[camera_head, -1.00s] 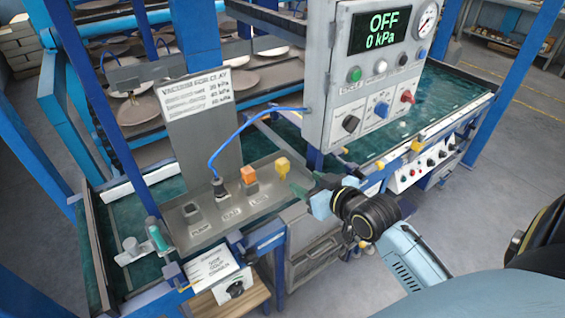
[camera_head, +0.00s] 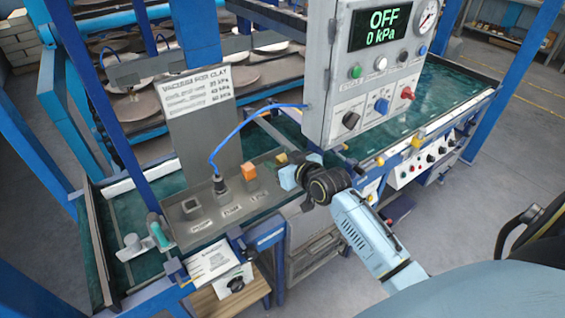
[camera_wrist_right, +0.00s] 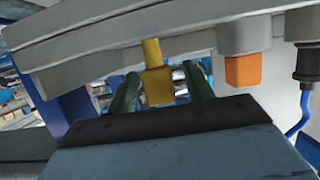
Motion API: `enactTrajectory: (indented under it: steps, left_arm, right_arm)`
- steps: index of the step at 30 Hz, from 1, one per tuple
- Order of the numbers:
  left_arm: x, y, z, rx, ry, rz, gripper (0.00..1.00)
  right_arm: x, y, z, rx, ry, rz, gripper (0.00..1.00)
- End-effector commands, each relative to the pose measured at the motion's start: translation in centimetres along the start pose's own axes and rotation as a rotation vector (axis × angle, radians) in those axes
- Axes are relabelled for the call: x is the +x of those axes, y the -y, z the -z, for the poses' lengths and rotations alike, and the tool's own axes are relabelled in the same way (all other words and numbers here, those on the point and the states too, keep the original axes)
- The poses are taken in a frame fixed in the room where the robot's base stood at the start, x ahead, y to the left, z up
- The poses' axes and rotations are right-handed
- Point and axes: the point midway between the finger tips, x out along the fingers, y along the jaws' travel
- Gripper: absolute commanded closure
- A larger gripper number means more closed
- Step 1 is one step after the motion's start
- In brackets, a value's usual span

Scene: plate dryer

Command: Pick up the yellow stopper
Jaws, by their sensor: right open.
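The yellow stopper (camera_head: 282,159) stands at the right end of the grey panel, in line with the orange stopper (camera_head: 248,171). My right gripper (camera_head: 291,163) is at the yellow stopper, partly hiding it in the head view. In the right wrist view the yellow stopper (camera_wrist_right: 158,84) sits between the two dark green fingers of my right gripper (camera_wrist_right: 160,78). The orange stopper (camera_wrist_right: 245,70) is to the right there. My left gripper is not in view.
A black plug (camera_head: 219,185) with a blue hose (camera_head: 237,130) stands left of the orange stopper. The control box (camera_head: 372,95), reading OFF and 0 kPa, hangs above and right of my right gripper. A sign (camera_head: 195,92) stands behind the panel.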

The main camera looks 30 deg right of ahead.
Motion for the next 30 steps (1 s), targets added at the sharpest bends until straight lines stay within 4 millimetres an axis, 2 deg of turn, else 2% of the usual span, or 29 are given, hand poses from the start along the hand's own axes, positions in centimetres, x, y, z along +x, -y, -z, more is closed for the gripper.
enactTrajectory:
  steps: [4, 12, 23, 30]
  left_arm:
    - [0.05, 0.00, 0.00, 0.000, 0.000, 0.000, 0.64]
    - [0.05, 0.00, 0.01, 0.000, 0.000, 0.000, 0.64]
    - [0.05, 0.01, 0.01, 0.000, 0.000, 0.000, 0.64]
    - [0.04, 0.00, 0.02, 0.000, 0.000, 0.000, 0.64]
  right_arm:
    - [1.27, 0.00, -0.10, 0.000, 0.001, 0.000, 0.48]
    - [1.43, -0.02, -0.13, -0.001, 0.001, -0.001, 0.48]
    - [1.40, -0.03, -0.13, -0.001, 0.002, -0.001, 0.95]
    - [1.36, -0.04, 0.03, -0.001, 0.001, -0.001, 0.96]
